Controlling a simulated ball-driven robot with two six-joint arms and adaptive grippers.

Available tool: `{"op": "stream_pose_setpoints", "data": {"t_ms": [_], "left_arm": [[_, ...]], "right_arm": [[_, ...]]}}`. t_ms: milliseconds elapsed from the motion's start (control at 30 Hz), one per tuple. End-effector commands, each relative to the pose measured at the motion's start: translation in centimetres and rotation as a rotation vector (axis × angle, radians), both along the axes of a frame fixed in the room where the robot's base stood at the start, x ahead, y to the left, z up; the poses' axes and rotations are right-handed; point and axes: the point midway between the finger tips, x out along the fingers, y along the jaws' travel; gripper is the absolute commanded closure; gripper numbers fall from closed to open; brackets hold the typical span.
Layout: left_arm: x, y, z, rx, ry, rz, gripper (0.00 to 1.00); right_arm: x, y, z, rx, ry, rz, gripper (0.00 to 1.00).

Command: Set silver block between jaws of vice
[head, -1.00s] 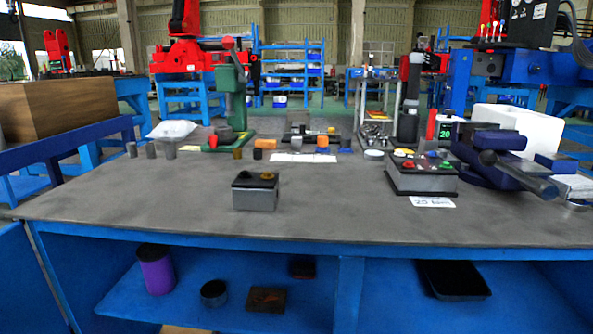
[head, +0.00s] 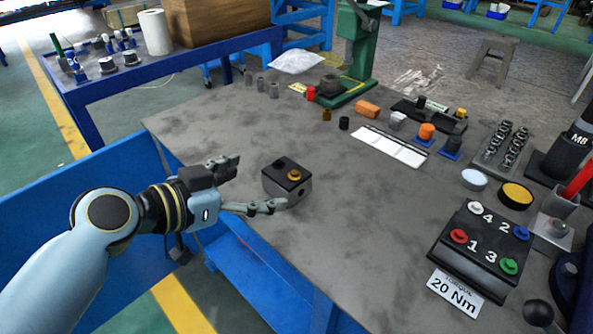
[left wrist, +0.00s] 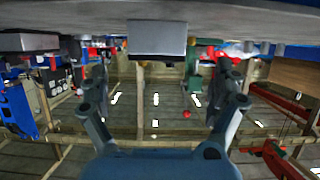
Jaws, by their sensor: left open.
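My left gripper (head: 250,188) is open and empty above the left front edge of the table. In the left wrist view, which looks upside down, the box (left wrist: 157,38) sits beyond and between the open fingers (left wrist: 164,85). A small pale silver block (head: 397,119) stands further back, beside the orange pieces. A dark blue part at the right edge (head: 570,285), with a black ball knob (head: 538,313), seems to belong to the vice; its jaws are out of view.
A button box (head: 480,245) with a 20 Nm card (head: 455,292) stands at the right. A white strip (head: 390,147), orange blocks (head: 367,109) and a green press (head: 355,60) stand at the back. The middle of the table (head: 370,220) is clear.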

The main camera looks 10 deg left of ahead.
Motion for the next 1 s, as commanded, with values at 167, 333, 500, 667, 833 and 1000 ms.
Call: {"op": "stream_pose_setpoints", "data": {"t_ms": [167,333,500,667,833,1000], "left_arm": [[1.9,-1.3,-1.1,-0.002,0.002,0.001,0.04],[3.0,-2.3,-1.4,-0.003,0.003,0.002,0.04],[5.0,-4.0,-2.2,-0.001,0.003,0.001,0.04],[6.0,-4.6,-2.8,-0.001,0.004,0.001,0.04],[6.0,-4.6,-2.8,0.0,0.003,0.002,0.04],[6.0,-4.6,-2.8,0.001,0.004,0.002,0.21]], "right_arm": [[-0.1,0.0,-0.3,0.0,0.002,0.0,0.0],[0.0,0.0,-0.2,0.0,0.002,0.0,0.0],[-0.1,0.0,-0.3,0.0,0.002,0.0,0.0],[-0.1,0.0,-0.4,0.0,0.003,0.0,0.0],[-0.1,0.0,-0.4,0.0,0.003,0.0,0.0],[-0.1,0.0,-0.4,0.0,0.003,0.0,0.0]]}}
